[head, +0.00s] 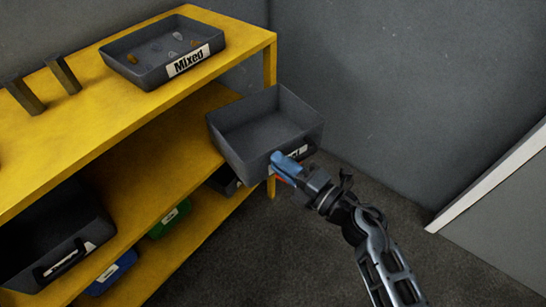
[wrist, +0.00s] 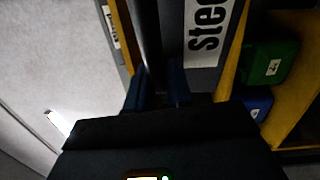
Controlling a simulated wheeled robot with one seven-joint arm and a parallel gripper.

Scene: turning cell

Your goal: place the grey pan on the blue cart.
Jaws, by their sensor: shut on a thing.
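A grey pan (head: 262,150), open-topped and empty as far as I see, is held at the right end of the yellow shelf, close to level. My gripper (head: 284,163) is shut on its near wall, partly covering its white label. In the wrist view, the blue fingers of my gripper (wrist: 157,88) close on the dark wall of the grey pan (wrist: 198,75), beside a label reading "stee", cut off by the frame. No blue cart is in view.
The yellow shelf unit (head: 160,140) fills the left. On top are a grey tray labelled "Mixed" (head: 140,75) holding small pieces, and dark upright blocks (head: 63,74). Below are a black bin (head: 50,240), a green bin (head: 170,218) and a blue bin (head: 112,274). Floor at right is clear.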

